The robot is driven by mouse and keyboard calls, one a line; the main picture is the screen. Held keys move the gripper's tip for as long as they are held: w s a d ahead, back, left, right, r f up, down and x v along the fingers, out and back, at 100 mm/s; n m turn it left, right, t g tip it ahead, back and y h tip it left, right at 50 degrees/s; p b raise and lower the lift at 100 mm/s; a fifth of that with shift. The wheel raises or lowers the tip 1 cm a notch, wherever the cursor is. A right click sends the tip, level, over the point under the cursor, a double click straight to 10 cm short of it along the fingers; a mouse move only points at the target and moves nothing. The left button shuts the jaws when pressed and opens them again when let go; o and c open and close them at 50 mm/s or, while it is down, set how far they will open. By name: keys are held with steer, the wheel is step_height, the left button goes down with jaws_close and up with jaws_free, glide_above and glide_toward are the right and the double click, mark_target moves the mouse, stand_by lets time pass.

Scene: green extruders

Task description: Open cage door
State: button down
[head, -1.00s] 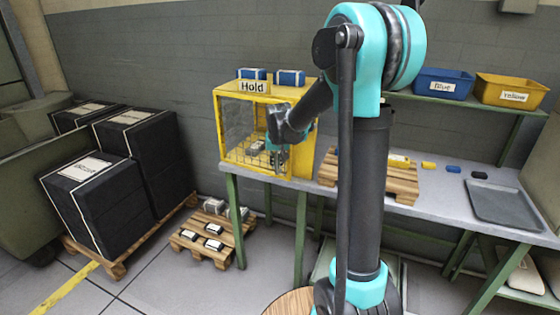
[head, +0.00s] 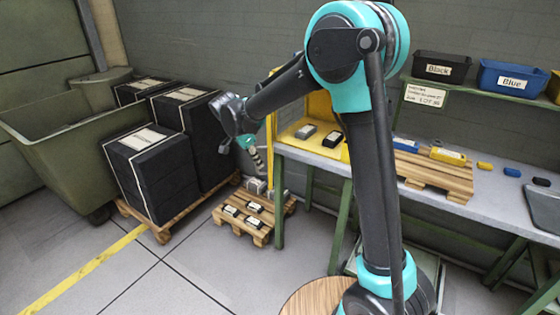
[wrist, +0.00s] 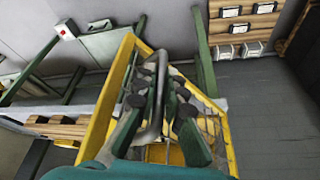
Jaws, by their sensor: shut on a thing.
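The yellow cage (head: 319,106) stands at the left end of the workbench, partly hidden behind my arm in the head view. Its front is open, with small grey and black items visible on its yellow floor. The yellow-framed mesh door (head: 273,150) is swung out to the left, seen nearly edge-on. In the wrist view the door frame (wrist: 107,95) surrounds a grey bar handle (wrist: 161,68). My gripper (head: 257,156) is at the door; in the wrist view its dark green fingers (wrist: 158,88) are shut around the handle.
A pallet with small black-and-white items (head: 245,214) lies on the floor below the door. Stacked black boxes (head: 155,175) and a green bin (head: 60,140) stand left. A wooden pallet (head: 425,172) rests on the bench. The floor front left is clear.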

steer(key=w+a, duration=0.3)
steer(key=a, duration=0.6)
steer(key=w+a, duration=0.4)
steer(key=a, duration=0.4)
steer(key=shift+w+a+m, duration=0.15)
steer(key=shift+a+m, duration=0.2)
steer(key=shift+m, duration=0.05)
steer(key=c, duration=1.6)
jaws_free()
steer(key=v, duration=1.2)
steer(key=shift+w, duration=0.2)
